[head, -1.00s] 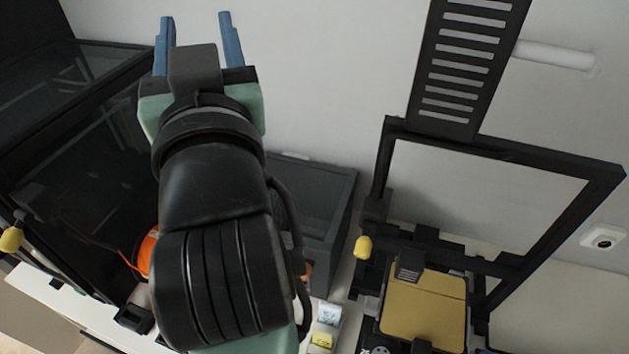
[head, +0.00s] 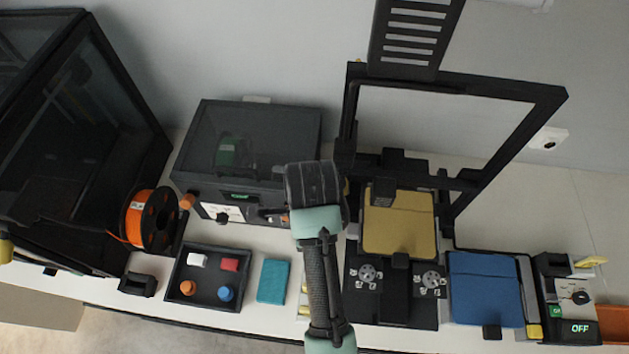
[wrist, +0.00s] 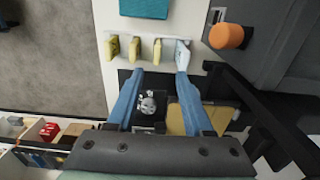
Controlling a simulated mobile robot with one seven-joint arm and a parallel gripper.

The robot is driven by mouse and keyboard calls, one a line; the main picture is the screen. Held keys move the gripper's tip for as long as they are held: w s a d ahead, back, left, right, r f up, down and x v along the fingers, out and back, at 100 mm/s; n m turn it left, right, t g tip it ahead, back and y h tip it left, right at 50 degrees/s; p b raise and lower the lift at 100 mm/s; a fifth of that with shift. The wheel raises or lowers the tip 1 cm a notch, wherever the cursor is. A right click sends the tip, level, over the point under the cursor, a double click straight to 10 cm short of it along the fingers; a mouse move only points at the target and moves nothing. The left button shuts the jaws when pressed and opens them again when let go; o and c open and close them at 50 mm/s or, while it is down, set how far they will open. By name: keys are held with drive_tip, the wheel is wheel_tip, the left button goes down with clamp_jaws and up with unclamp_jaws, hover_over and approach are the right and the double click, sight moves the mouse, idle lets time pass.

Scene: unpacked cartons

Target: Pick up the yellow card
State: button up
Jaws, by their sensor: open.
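In the wrist view a short row of small upright cards stands on the white table: yellow ones, such as the yellow card (wrist: 157,48), and a white card (wrist: 182,54) at the right end. My gripper (wrist: 160,73) is open and empty, with its two blue fingers pointing towards the row. The right fingertip appears close to the white card; I cannot tell if they touch. In the head view my arm hides the gripper and most of the cards; only a yellowish sliver (head: 304,311) shows left of the arm.
A teal block (head: 273,281) and a dark tray (head: 208,277) with small coloured pieces lie left of the arm. A printer with a gold plate (head: 400,225) stands to the right, a dark-lidded machine (head: 245,145) behind. An orange knob (wrist: 227,36) is near the right finger.

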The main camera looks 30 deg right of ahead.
wheel_tip(320, 180, down, 6)
drive_tip(key=shift+f+p, duration=0.25)
drive_tip(key=shift+p, duration=0.1)
drive_tip(key=f, duration=0.1)
drive_tip(key=f+p, duration=0.1)
drive_tip(key=f, duration=0.2)
drive_tip(key=shift+s+f+p, duration=0.25)
drive_tip(key=shift+s+p, duration=0.05)
drive_tip(key=shift+s, duration=0.05)
drive_tip(key=shift+f, duration=0.5)
clamp_jaws()
